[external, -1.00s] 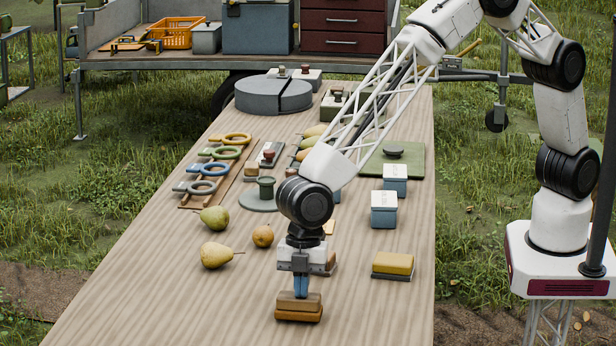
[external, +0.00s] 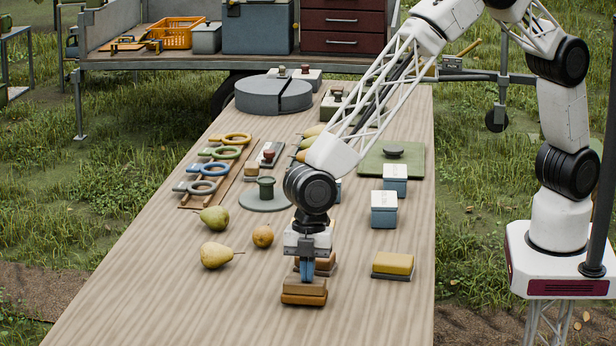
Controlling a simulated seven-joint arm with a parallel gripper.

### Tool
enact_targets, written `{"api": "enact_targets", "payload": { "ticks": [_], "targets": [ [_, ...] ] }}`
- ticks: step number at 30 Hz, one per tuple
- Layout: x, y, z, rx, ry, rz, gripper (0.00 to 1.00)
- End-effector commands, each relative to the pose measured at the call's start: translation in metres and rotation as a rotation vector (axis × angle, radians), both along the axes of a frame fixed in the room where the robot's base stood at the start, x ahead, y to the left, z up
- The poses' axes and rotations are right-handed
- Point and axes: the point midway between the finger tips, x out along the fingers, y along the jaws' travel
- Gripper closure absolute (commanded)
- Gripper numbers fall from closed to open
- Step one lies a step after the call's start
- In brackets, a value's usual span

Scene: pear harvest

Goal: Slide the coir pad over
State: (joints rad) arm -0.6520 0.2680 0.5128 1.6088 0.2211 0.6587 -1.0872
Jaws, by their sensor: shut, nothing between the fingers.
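A brown block with a darker base, which looks like the coir pad (external: 304,293), lies on the table near its front. My gripper (external: 307,279) points straight down at the pad's far upper side. Its blue fingers are together with nothing between them. The fingertips seem to touch the pad, but the exact contact is hard to see.
A yellow block (external: 393,263) on a dark base lies to the right. Pears (external: 216,255) lie to the left. Blue-grey boxes with white tops (external: 384,209) stand behind the yellow block. The front left of the table (external: 160,300) is bare.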

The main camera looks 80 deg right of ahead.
Motion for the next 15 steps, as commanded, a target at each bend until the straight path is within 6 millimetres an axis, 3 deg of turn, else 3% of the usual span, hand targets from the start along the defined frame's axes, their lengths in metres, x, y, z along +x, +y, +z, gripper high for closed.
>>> {"api": "enact_targets", "payload": {
  "ticks": [1,15],
  "targets": [
    [-0.005,-0.004,-0.009,-0.011,0.015,0.001,1.00],
    [-0.004,-0.002,0.003,-0.005,0.008,0.000,1.00]
  ]
}}
